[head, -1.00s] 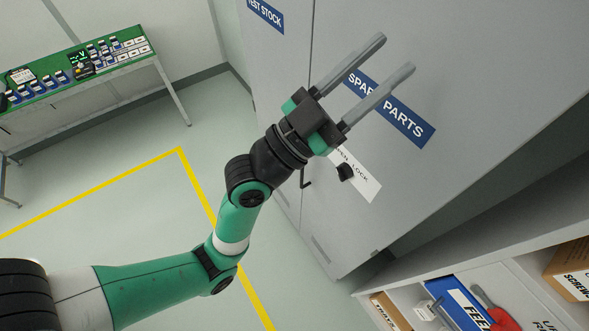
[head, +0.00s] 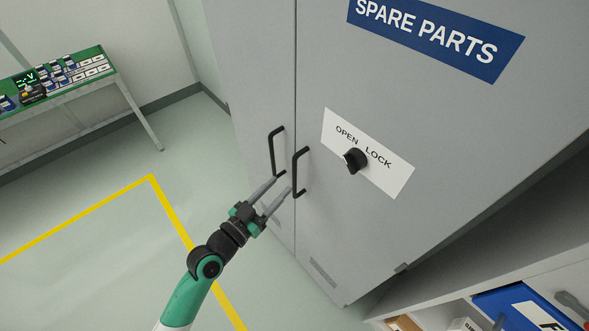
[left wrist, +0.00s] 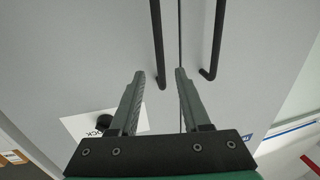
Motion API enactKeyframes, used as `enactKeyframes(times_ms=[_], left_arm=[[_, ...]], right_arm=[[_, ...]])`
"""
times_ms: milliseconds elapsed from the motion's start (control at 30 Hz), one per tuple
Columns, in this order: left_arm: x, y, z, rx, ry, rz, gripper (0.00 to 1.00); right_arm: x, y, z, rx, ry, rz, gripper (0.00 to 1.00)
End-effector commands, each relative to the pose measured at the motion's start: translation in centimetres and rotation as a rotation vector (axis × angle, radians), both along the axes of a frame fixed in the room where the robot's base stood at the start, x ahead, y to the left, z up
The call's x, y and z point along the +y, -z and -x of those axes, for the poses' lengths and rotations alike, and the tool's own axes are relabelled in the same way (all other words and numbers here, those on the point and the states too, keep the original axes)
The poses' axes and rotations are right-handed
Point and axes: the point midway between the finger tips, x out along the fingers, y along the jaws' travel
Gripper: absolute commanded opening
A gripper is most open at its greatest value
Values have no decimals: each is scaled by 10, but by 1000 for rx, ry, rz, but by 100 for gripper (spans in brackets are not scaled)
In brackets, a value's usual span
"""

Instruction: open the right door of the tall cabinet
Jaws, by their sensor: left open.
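The tall grey cabinet's right door (head: 400,240) carries a SPARE PARTS sign and appears closed, flush with the left door (head: 255,80). Its black bar handle (head: 295,175) stands beside the seam, and the left door's handle (head: 272,152) is across it. My left gripper (head: 283,185) is open and empty, its fingertips close to the right handle's lower part. In the left wrist view, that handle (left wrist: 157,45) ends between my open fingers (left wrist: 160,75) in the picture; I cannot tell contact. A black knob (head: 355,160) sits on the OPEN/LOCK plate; its setting is unclear.
A green-topped bench (head: 60,85) with small items stands at the far left. A shelf (head: 490,275) with boxes is at the lower right. Yellow floor tape (head: 170,205) runs left of the cabinet, where the floor is clear.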

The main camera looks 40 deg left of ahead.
Motion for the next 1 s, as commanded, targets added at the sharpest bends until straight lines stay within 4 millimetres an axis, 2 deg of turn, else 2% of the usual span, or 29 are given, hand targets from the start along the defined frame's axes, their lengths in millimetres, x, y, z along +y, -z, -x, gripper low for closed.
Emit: enactKeyframes(times_ms=[100, 300, 467, 700, 967, 1000], left_arm=[[3, -2, -29, -3, 2, 0, 47], [8, -1, -65, -2, 1, 0, 47], [10, 0, -77, 0, 1, 0, 47], [10, 0, -78, 0, 0, 0, 47], [10, 0, -78, 0, 0, -1, 0], [10, 0, -78, 0, 0, -1, 0]], right_arm=[[0, -4, 0, 0, 0, 0, 50], [0, -4, 0, 1, 0, 0, 50], [0, -3, 0, 1, 0, 0, 50], [0, -3, 0, 1, 0, 0, 50], [0, -3, 0, 1, 0, 0, 50], [0, -3, 0, 1, 0, 0, 50]])
